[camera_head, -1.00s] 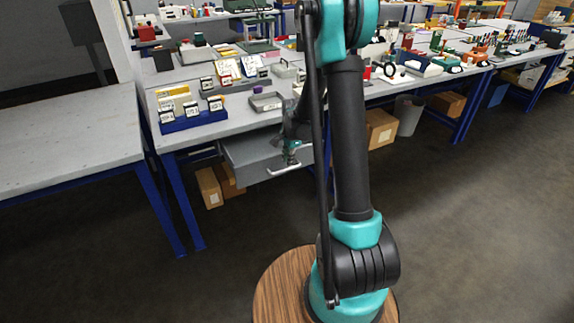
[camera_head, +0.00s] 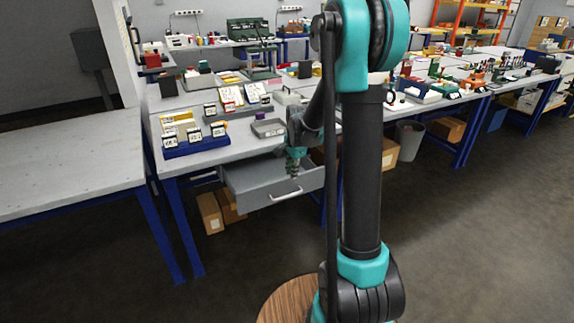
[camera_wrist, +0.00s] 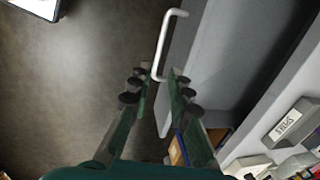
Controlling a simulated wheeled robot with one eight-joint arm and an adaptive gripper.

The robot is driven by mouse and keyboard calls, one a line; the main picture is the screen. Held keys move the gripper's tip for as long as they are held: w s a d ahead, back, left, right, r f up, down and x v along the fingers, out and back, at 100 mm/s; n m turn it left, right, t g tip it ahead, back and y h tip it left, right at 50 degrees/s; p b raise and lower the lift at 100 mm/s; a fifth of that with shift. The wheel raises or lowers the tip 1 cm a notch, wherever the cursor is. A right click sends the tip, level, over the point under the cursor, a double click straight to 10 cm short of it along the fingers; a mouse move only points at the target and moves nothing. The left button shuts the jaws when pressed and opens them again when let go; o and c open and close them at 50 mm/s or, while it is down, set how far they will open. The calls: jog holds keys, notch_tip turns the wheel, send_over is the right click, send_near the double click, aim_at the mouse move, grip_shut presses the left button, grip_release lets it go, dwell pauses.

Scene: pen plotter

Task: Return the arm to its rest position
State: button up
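My gripper (camera_wrist: 160,74) is open and empty in the wrist view, with a clear gap between its two green fingers. The silver drawer handle (camera_wrist: 166,40) shows just beyond the fingertips, its near end beside the left fingertip in the picture. Whether they touch cannot be told. In the head view my gripper (camera_head: 294,173) hangs down over the front of the open grey drawer (camera_head: 245,193), close above the handle (camera_head: 286,193). My upper arm fills the middle right of that view and hides part of the bench.
The drawer sticks out from under the grey bench (camera_head: 235,148), which carries a blue card holder (camera_head: 195,145) and a grey tray (camera_head: 268,128). Cardboard boxes (camera_head: 209,213) stand beneath it. An empty table (camera_head: 70,150) is at left. The floor in front is clear.

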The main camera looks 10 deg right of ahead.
jog(key=s+d+n+t, duration=0.2)
jog(key=s+n, duration=1.2)
jog(key=s, duration=1.3)
jog(key=shift+s+d+h, duration=0.4)
jog(key=shift+d, duration=0.25)
